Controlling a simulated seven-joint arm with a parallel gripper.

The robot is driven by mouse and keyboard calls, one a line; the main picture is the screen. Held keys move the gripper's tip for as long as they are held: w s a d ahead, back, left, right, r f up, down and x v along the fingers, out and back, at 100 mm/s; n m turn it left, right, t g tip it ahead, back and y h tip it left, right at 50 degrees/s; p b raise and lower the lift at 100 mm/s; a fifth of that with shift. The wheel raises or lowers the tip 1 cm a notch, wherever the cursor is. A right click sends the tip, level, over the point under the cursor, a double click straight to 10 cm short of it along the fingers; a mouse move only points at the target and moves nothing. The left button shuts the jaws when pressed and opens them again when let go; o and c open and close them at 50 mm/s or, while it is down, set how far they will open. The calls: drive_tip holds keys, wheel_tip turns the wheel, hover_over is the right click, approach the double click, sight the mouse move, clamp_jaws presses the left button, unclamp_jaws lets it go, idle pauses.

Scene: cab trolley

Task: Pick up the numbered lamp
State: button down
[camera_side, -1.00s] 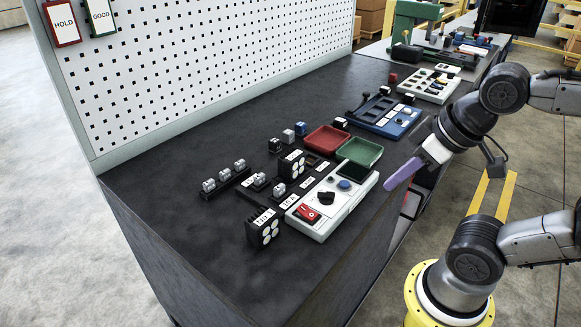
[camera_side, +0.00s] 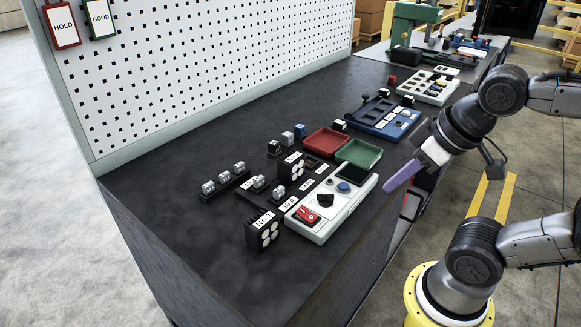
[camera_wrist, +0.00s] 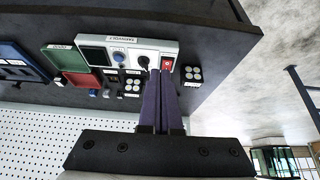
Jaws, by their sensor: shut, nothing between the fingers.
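A black block with a white label that seems to read NO.1 and several round white faces (camera_side: 264,231) stands at the near end of the bench. It may be the numbered lamp; I cannot be sure. A similar labelled black block (camera_side: 291,166) stands further back. In the wrist view, two such blocks show, one right of the fingers (camera_wrist: 193,74) and one left (camera_wrist: 132,85). My gripper (camera_side: 388,187) has purple fingers, shut and empty. It hangs over the bench's right edge, apart from both blocks. The fingertips also show in the wrist view (camera_wrist: 160,75).
A white control box (camera_side: 326,213) with a red switch, knob and screen lies beside the near block. Red (camera_side: 327,141) and green (camera_side: 359,152) trays and a blue unit (camera_side: 384,117) are further back. A rail of small grey parts (camera_side: 225,181) lies left. The bench's near-left end is clear.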

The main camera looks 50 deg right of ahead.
drive_tip(key=shift+c, duration=0.7)
unclamp_jaws()
